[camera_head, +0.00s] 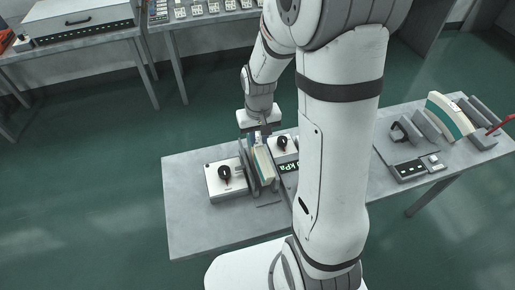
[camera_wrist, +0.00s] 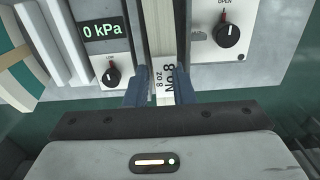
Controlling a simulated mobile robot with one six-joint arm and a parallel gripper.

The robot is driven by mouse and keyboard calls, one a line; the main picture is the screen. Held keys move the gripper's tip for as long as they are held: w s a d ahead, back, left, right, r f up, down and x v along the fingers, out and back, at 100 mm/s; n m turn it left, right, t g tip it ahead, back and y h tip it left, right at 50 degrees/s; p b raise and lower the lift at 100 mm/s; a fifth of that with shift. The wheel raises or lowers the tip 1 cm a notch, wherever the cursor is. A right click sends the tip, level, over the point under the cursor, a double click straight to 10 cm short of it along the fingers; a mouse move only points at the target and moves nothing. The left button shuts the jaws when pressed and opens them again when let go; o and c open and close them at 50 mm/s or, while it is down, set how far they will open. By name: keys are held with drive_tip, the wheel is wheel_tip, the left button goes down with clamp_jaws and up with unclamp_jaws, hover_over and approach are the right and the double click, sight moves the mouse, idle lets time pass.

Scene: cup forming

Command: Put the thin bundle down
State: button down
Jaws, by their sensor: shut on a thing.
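The thin bundle (camera_wrist: 162,38) is a narrow cream stack in the wrist view, with a label reading "8 oz No 8" at its near end. My gripper (camera_wrist: 161,88) has its two blue fingers closed on either side of that end. In the head view, my gripper (camera_head: 260,133) points down at the bundle (camera_head: 264,164), which stands on edge between grey upright plates. Whether its lower edge rests on anything is hidden.
A white box with a black knob (camera_head: 227,181) is left of the bundle. A panel reading "0 kPa" (camera_wrist: 103,32) with a smaller knob (camera_wrist: 111,77) is on the other side. A control box (camera_head: 418,168) and grey blocks with a cream-and-green curved piece (camera_head: 449,116) lie at right.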

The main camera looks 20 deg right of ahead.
drive_tip(key=shift+f, duration=2.9)
drive_tip(key=shift+f, duration=0.25)
drive_tip(key=c, duration=1.2)
unclamp_jaws()
drive_tip(key=shift+a+r, duration=0.1)
drive_tip(key=shift+c, duration=0.2)
